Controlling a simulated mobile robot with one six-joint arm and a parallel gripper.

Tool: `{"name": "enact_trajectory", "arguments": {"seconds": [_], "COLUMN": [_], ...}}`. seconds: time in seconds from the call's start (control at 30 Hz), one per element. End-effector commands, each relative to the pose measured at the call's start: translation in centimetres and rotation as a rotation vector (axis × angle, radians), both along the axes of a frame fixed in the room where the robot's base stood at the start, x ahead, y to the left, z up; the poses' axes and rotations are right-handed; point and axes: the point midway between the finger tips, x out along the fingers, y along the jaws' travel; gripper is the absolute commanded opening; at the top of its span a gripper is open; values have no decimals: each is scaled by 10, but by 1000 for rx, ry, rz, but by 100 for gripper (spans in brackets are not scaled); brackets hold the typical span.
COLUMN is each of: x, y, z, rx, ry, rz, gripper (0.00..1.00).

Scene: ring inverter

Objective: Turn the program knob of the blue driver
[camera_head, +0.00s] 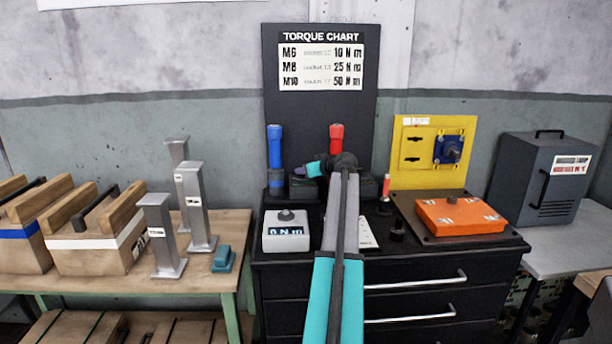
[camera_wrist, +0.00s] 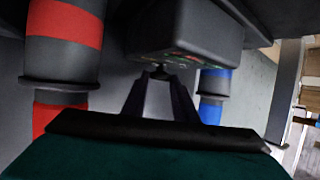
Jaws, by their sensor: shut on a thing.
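The blue driver (camera_head: 275,147) stands upright at the left of the black cabinet's back. It also shows behind my gripper in the wrist view (camera_wrist: 214,85). A dark control box (camera_wrist: 185,38) with small coloured marks is beside it in the wrist view. A small dark knob (camera_wrist: 160,74) sits on the box's face. My gripper (camera_wrist: 160,82) is shut on this knob, with a fingertip on either side. In the head view my gripper (camera_head: 302,171) points left, in front of the red driver; its fingertips are small and partly hidden there.
The red driver (camera_head: 336,136) stands close by and also fills the left of the wrist view (camera_wrist: 62,50). A white display box (camera_head: 286,238) sits at the cabinet's front left. An orange cover (camera_head: 461,215) and yellow panel (camera_head: 405,160) are to the right.

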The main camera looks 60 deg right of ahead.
Motion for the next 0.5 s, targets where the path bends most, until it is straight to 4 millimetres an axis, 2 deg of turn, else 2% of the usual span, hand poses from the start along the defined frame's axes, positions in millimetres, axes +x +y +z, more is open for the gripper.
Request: {"name": "enact_trajectory", "arguments": {"seconds": [0.37, 0.4, 0.47, 0.5], "x": [0, 0, 0, 0], "y": [1, 1, 1, 1], "z": [-1, -1, -1, -1], "rx": [2, 2, 1, 1], "ry": [1, 1, 1, 1], "rz": [13, 13, 13, 12], "gripper": [4, 33, 43, 43]}}
